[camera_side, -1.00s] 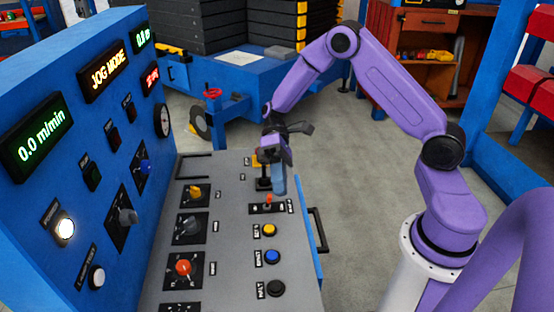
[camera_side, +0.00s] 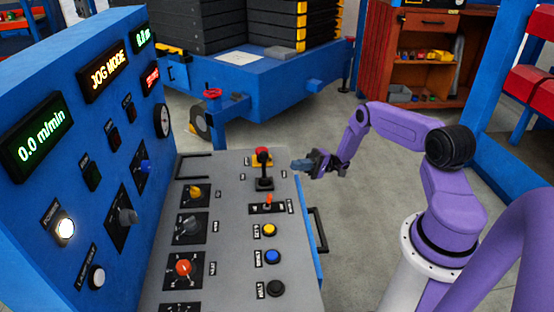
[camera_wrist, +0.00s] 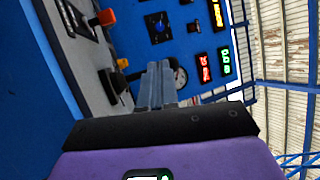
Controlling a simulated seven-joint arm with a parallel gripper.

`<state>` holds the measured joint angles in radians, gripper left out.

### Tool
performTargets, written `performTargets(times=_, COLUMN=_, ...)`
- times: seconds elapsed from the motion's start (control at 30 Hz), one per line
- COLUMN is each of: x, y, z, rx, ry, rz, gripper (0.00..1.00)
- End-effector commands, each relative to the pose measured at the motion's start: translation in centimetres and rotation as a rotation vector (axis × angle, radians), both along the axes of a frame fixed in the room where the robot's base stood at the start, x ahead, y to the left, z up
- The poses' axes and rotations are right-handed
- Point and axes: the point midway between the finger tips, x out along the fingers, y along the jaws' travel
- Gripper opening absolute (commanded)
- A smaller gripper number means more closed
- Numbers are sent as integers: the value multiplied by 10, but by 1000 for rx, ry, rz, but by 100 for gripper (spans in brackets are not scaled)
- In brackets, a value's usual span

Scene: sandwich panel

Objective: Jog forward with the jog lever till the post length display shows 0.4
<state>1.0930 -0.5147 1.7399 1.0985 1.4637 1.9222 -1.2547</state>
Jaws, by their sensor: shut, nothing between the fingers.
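A black lever (camera_side: 263,172) stands upright on the grey console top; I take it as the jog lever, its label too small to read. It also shows in the wrist view (camera_wrist: 113,82). My gripper (camera_side: 301,165) is shut and empty, to the right of the lever and apart from it. Its grey fingers show in the wrist view (camera_wrist: 156,85). A small green display (camera_side: 145,38) at the top of the blue panel seems to begin with 0.0, but its last part is unclear. I cannot tell whether it is the post length display.
Other displays read 0.0 m/min (camera_side: 37,136) and JOG MODE (camera_side: 104,74); a small red one (camera_side: 150,78) is unreadable. A small red-orange lever (camera_side: 268,200), a yellow button (camera_side: 268,230), a blue button (camera_side: 272,257) and a black button (camera_side: 276,288) line the console's right side.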

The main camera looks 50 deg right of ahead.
Motion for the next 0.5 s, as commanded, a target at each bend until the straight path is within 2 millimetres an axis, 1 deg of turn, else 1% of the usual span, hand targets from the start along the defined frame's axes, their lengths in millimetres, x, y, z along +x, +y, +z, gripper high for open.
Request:
performTargets(times=0.03, x=-5, y=-13, z=-9, rx=23, ry=-19, rz=-62, gripper=0)
performTargets(times=0.1, x=-10, y=-27, z=-16, rx=45, ry=-49, rz=-133, gripper=0)
performTargets(times=0.2, x=-16, y=-42, z=-24, rx=65, ry=-84, rz=-211, gripper=0)
performTargets(times=0.3, x=-20, y=-51, z=-29, rx=77, ry=-104, rz=-260, gripper=0)
performTargets(times=0.5, x=-23, y=-56, z=-31, rx=82, ry=-118, rz=-287, gripper=0)
